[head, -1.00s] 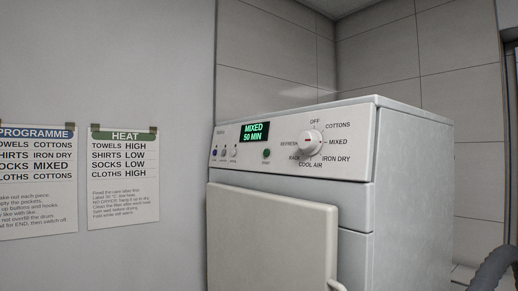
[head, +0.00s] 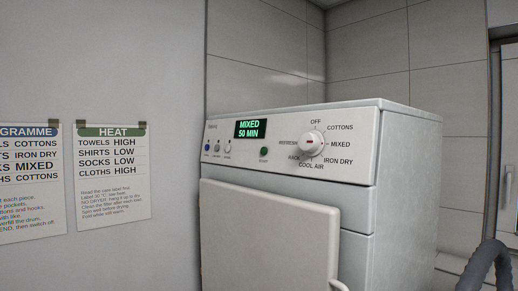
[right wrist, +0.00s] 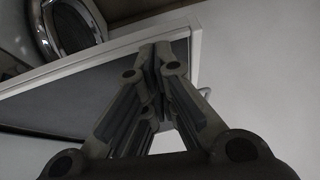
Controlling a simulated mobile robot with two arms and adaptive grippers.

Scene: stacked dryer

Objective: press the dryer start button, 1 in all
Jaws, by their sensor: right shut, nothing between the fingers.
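The white dryer (head: 405,160) stands at the centre right of the head view. Its panel carries a round programme dial (head: 311,142), a lit display (head: 250,129) reading MIXED 50 MIN, and a green start button (head: 264,152) between display and dial. Several small buttons sit at the panel's left end. The dryer door (head: 270,235) is below the panel. My right gripper (right wrist: 154,52) shows in the right wrist view, its fingers together and empty, with a pale-framed panel behind it. Neither gripper is in the head view, so the right gripper's distance from the button cannot be told.
A HEAT chart (head: 112,175) and a PROGRAMME chart (head: 30,180) hang on the left wall. A round metal-rimmed opening (right wrist: 70,30) shows at the upper left of the right wrist view.

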